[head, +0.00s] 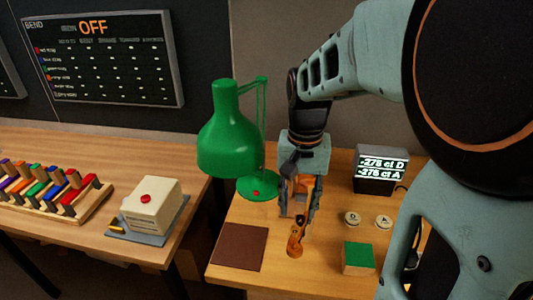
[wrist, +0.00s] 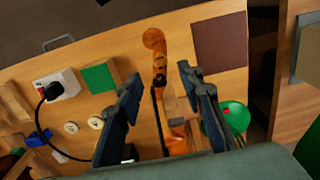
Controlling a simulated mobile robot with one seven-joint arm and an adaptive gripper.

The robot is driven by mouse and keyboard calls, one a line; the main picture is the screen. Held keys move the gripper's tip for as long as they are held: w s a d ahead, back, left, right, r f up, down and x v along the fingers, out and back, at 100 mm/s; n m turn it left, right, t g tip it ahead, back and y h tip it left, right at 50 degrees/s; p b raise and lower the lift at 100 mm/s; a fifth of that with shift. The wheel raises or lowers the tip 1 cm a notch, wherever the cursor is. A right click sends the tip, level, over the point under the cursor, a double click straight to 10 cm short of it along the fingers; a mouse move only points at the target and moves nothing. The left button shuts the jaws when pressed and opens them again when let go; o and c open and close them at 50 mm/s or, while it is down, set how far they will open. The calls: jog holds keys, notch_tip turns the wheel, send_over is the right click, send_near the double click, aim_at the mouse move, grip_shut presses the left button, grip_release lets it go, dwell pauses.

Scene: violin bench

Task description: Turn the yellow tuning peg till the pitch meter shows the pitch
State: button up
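The violin's brown scroll and pegbox (head: 296,238) point toward the front of the right-hand bench; the wrist view shows the scroll (wrist: 154,40) and neck running back between my fingers. No yellow tuning peg can be made out in either view; the fingers may hide it. The pitch meter (head: 382,170) is a dark box with two lit lines, which look like -276 ct D and -276 ct A. My gripper (head: 299,213) is over the violin, pointing down. In the wrist view its two fingers (wrist: 160,75) are wide apart, one each side of the neck.
A green lamp (head: 230,142) stands close left of my gripper. Two pale round buttons (head: 352,219), a green-topped block (head: 358,258) and a brown mat (head: 239,246) lie around the violin. The left bench holds a red-buttoned box (head: 151,207) and a coloured rack (head: 50,196).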

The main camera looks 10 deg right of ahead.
aim_at(296, 226)
notch_tip(296, 226, down, 7)
jog(key=shift+f, duration=0.1)
dwell(0.3)
jog(key=shift+w, duration=0.1)
grip_shut()
